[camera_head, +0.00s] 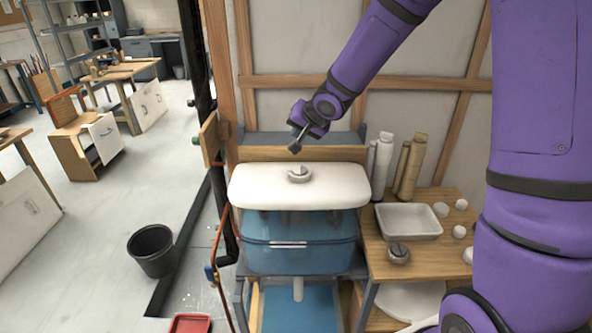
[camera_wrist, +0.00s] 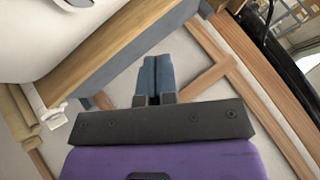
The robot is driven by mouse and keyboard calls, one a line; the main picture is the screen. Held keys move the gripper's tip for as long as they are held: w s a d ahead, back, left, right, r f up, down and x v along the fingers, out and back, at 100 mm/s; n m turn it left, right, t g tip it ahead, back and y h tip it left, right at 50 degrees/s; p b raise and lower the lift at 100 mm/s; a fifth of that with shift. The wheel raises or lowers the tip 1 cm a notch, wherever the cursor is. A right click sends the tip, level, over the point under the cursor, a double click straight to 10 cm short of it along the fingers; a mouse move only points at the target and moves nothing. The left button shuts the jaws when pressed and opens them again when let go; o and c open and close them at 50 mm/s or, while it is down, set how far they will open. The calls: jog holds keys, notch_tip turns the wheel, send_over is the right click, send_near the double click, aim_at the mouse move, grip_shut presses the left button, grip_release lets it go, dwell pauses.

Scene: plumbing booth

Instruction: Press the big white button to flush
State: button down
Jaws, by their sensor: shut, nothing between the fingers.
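The flush button (camera_head: 299,174) is a round, light-coloured piece split in two parts, set in the middle of the white cistern lid (camera_head: 250,186). The lid rests on a see-through blue tank (camera_head: 300,252). My gripper (camera_head: 294,148) hangs just above and behind the button, apart from it, with its fingers pointing down. In the wrist view my gripper (camera_wrist: 155,75) shows its two fingers together with nothing between them.
To the right a wooden bench (camera_head: 385,262) holds a white tray (camera_head: 408,221), a second metal button part (camera_head: 398,253), white fittings and rolls (camera_head: 408,168). A copper pipe (camera_head: 222,285) runs at the tank's left. A black bucket (camera_head: 152,250) stands on open floor.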

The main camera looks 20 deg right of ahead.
aim_at(298, 169)
jog(key=shift+f, duration=4.15)
jog(key=shift+f, duration=0.95)
jog(key=shift+r, duration=3.45)
